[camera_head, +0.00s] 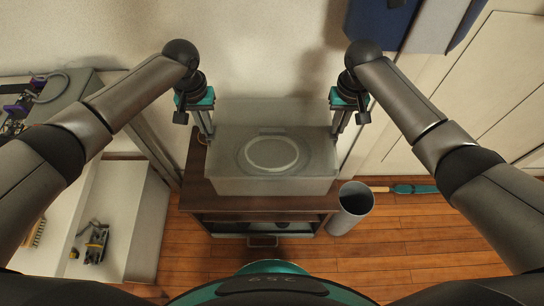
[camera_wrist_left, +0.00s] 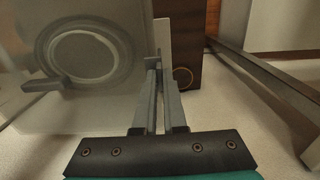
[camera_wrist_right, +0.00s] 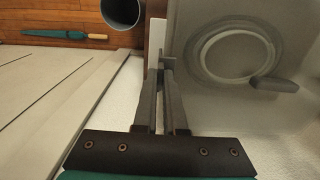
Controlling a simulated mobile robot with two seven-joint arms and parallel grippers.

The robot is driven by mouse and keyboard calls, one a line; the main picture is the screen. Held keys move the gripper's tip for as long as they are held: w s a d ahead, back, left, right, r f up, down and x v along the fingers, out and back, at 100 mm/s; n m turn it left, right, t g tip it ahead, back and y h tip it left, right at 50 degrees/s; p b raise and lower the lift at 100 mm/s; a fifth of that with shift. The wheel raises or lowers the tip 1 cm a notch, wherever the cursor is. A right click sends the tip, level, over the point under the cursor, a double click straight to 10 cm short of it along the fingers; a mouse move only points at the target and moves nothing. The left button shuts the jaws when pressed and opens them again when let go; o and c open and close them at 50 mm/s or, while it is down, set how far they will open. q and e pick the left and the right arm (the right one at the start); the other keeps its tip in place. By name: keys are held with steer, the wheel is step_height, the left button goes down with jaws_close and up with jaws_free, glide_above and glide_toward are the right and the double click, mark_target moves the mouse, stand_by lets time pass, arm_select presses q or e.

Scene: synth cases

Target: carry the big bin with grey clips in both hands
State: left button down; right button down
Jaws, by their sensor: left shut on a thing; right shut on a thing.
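The big bin (camera_head: 240,185) is a translucent grey box with a large oval ring on its lid. It appears level, above or on the dark wooden cabinet (camera_head: 190,190); I cannot tell if they touch. A grey clip shows in the left wrist view (camera_wrist_left: 45,85) and another in the right wrist view (camera_wrist_right: 273,84). My left gripper (camera_head: 210,136) is shut on the bin's left end, and its fingers also show in the left wrist view (camera_wrist_left: 158,68). My right gripper (camera_head: 335,134) is shut on the bin's right end. The fingertips partly hide the gripped edges.
A grey wastebasket (camera_head: 352,210) stands on the wooden floor just right of the cabinet. A white shelf unit (camera_head: 148,225) with small items stands at left. Floor at lower right is clear.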

arm_select(q)
steer(key=shift+w+r, duration=0.1)
steer(key=shift+r, duration=0.2)
arm_select(e)
steer(key=shift+w+r, duration=0.1)
steer(key=shift+r, duration=0.15)
